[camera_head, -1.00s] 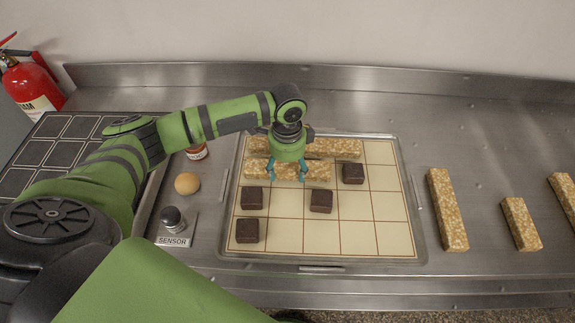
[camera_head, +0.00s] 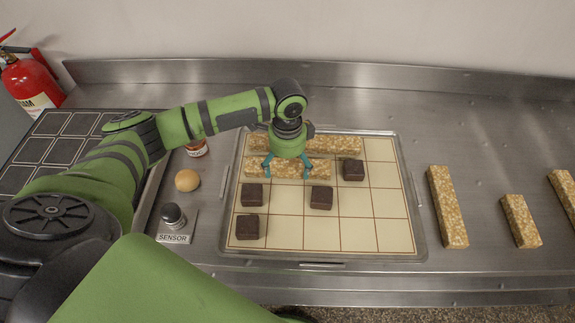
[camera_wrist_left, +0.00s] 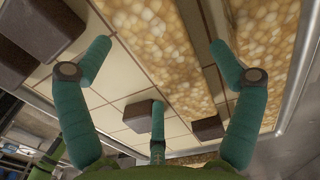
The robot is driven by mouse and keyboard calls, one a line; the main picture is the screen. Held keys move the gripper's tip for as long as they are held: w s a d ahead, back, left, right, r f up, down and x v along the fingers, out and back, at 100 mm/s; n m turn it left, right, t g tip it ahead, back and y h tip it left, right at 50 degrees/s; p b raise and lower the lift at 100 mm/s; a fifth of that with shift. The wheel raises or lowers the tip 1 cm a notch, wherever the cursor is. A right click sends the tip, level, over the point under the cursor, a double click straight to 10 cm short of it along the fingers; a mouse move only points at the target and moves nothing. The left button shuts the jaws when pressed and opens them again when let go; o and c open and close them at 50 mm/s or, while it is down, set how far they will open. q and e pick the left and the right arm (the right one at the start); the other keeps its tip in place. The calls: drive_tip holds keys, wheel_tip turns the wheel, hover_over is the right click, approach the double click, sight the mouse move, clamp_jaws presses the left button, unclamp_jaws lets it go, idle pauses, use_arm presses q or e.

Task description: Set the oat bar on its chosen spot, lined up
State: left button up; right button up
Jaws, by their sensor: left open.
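An oat bar (camera_head: 310,169) lies flat along the second row from the back of the gridded tray (camera_head: 420,240). Its edges look roughly parallel to the grid lines. My left gripper (camera_head: 288,168) is open above it, fingers spread to either side. In the left wrist view the same bar (camera_wrist_left: 165,55) runs between the open fingers (camera_wrist_left: 160,50), with a visible gap to them. Another oat bar (camera_head: 340,146) lies along the back row, partly hidden by my gripper; it also shows in the wrist view (camera_wrist_left: 265,45). My right gripper is not in view.
Several dark brown squares, one here (camera_head: 321,197), sit in tray cells. Loose oat bars (camera_head: 447,207) lie right of the tray. The tray's front right cells are clear.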

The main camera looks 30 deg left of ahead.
sight(288, 168)
use_arm(q)
wheel_tip(288, 168, up, 11)
drive_tip(key=b, duration=0.2)
drive_tip(key=shift+r, duration=0.15)
